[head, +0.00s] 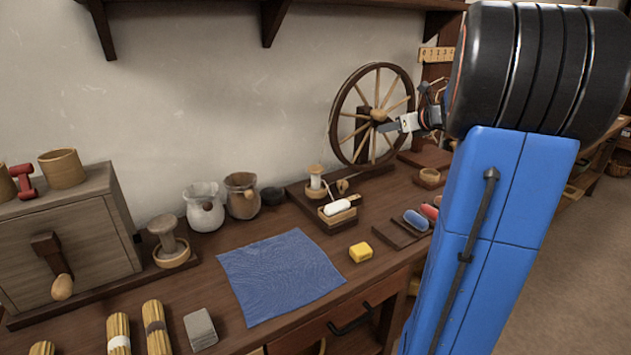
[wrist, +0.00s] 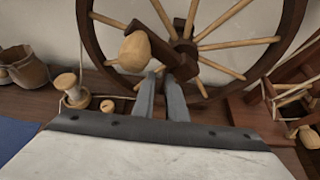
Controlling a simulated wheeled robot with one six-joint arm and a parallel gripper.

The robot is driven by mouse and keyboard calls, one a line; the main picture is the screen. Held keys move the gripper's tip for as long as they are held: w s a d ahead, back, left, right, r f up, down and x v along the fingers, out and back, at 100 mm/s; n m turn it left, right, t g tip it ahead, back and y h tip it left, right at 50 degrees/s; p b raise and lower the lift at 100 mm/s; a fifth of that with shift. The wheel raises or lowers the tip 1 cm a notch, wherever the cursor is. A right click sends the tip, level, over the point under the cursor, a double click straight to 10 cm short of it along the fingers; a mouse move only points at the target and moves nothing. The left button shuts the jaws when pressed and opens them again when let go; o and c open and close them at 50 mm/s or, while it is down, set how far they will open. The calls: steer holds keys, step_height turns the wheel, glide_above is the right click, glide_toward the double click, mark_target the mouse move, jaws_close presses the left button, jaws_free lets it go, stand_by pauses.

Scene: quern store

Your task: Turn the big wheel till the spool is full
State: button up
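The big wheel (head: 336,112) is dark wood with pale spokes and stands upright at the back of the bench. Its rim (wrist: 97,52) fills the top of the wrist view. A rounded wooden knob (head: 379,115) shows near the wheel's middle; in the wrist view the knob (wrist: 135,52) is just beyond and left of my fingertips. My gripper (head: 387,128) is in front of the wheel. Its fingers (wrist: 162,80) are apart with a narrow gap and nothing visible between them. The pale, narrow-waisted spool (head: 315,178) stands left of the wheel; it also shows in the wrist view (wrist: 70,88).
A white roll (head: 337,207) lies on a small wooden holder. A wooden frame (wrist: 285,85) stands right of the wheel.

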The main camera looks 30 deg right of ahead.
steer(key=o, duration=0.7)
steer(key=shift+s+d+r, duration=0.1)
steer(key=shift+s+r, duration=0.15)
steer(key=shift+s, duration=0.2)
steer(key=v, duration=0.5)
steer(key=shift+f, duration=0.1)
steer(key=s+a+f+n+g+y, duration=0.1)
steer(key=s+a+f+n+g, duration=0.15)
steer(key=a+n, duration=0.45)
steer(key=s+a+f+n+g+y, duration=0.1)
steer(key=s+a+f+n, duration=0.2)
steer(key=a, duration=0.9)
steer(key=s+a+f+n+g+y, duration=0.1)
steer(key=s+a+f+n+g, duration=0.15)
steer(key=a+n, duration=0.5)
steer(key=s+a+f+n+h, duration=0.1)
steer(key=s+a+f+n, duration=0.2)
steer(key=s+n, duration=0.3)
steer(key=s+a+f+n+g+h, duration=0.1)
steer(key=s+a+f+n, duration=0.2)
steer(key=s, duration=0.4)
steer(key=s+a+f+n+g+h, duration=0.1)
steer(key=s+a+f+n, duration=0.3)
steer(key=s+n, duration=0.3)
steer(key=shift+a+n+h, duration=0.4)
steer(key=shift+n, duration=0.45)
